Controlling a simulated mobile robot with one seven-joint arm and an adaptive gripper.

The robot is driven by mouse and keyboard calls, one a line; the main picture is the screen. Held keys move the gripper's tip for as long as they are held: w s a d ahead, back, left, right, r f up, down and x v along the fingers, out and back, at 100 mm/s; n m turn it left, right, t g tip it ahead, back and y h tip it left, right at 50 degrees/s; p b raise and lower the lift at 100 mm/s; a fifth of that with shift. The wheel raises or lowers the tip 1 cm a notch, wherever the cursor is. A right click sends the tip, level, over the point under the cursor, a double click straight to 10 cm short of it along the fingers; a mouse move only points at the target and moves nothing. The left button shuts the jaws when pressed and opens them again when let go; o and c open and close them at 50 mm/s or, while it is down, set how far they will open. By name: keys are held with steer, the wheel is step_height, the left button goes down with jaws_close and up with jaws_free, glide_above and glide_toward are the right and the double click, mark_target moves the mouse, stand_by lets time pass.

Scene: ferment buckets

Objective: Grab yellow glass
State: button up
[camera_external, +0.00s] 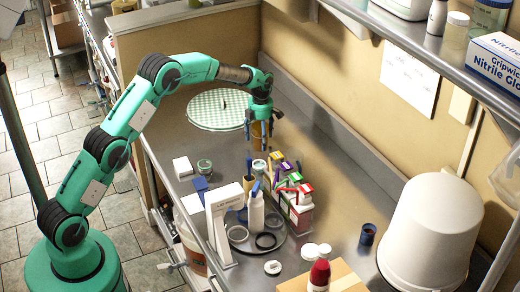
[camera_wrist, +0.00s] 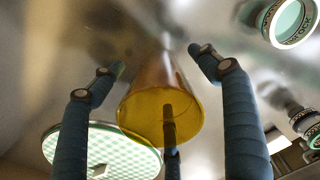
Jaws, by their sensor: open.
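The yellow glass (camera_external: 257,138) stands on the metal counter below my gripper (camera_external: 262,122) in the external view. In the wrist view the amber, see-through glass (camera_wrist: 150,106) lies between the blue fingers of my gripper (camera_wrist: 160,75). One finger is on the left, one on the right, and a third shows at the glass's near rim. The side fingers are spread with gaps to the glass. Whether the third finger touches it, I cannot tell.
A green-checked round board (camera_external: 218,110) lies close to the left of the glass. A small glass jar (camera_external: 204,167), a white bottle (camera_external: 256,212) and several colourful boxes and tubes stand nearer the front. A large white bucket (camera_external: 430,235) stands at right. The wall runs behind the counter.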

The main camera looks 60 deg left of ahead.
stand_by(0.4)
steer(key=c, duration=1.5)
steer(key=shift+o, duration=0.2)
steer(key=shift+r, duration=0.2)
step_height(320, 180, up, 3)
steer(key=shift+r+p, duration=0.15)
steer(key=shift+p, duration=0.45)
steer(key=s+d+p, duration=0.1)
steer(key=s+d, duration=0.1)
steer(key=s, duration=0.5)
steer(key=s+d+r+p, duration=0.1)
steer(key=s+d, duration=0.2)
steer(key=s, duration=0.5)
steer(key=shift+d+r, duration=0.15)
steer(key=shift+d, duration=0.05)
